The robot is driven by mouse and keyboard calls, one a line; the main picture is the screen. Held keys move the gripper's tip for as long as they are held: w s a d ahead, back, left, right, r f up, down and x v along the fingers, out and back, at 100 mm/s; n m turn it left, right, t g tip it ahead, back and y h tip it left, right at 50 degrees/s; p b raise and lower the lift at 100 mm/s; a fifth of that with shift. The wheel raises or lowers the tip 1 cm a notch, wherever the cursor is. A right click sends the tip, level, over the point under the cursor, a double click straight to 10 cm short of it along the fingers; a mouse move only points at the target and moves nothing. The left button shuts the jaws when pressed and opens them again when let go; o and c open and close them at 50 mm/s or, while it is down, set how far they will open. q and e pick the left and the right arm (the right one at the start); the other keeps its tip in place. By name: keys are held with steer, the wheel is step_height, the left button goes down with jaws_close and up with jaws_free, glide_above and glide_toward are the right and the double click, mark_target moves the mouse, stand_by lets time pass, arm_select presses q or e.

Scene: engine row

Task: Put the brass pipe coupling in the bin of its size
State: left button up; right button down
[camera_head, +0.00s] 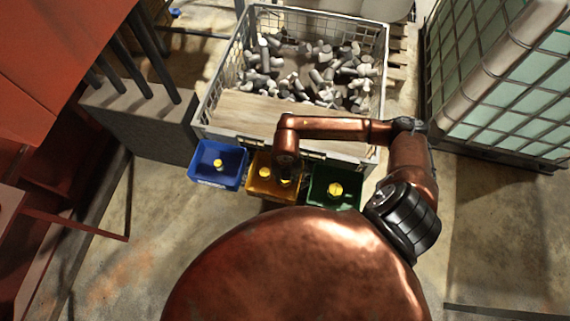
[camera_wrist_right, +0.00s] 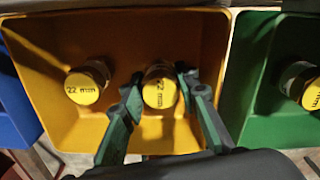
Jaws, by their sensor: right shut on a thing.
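The brass pipe coupling (camera_wrist_right: 160,90) has a yellow end label whose text is partly covered and ends in "2 mm". My right gripper (camera_wrist_right: 162,86) is shut on it, one finger on each side, inside the yellow bin (camera_wrist_right: 60,45). Another coupling (camera_wrist_right: 86,83), labelled "22 mm", stands to the left in the same bin. In the head view my right gripper (camera_head: 287,176) reaches down into the yellow bin (camera_head: 260,189). The blue bin (camera_head: 230,183) is to its left and the green bin (camera_head: 316,192) to its right. My left gripper is not in view.
One yellow-labelled piece (camera_head: 217,163) is in the blue bin and another (camera_head: 335,189) in the green bin. Behind the bins is a wire crate (camera_head: 222,74) of grey fittings with a wooden board (camera_head: 250,108). A caged tank (camera_head: 500,90) stands at the right.

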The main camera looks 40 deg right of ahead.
steer(key=c, duration=1.8)
jaws_free()
steer(key=shift+o, duration=0.2)
step_height(320, 180, up, 12)
steer(key=p, duration=0.2)
steer(key=shift+p, duration=0.3)
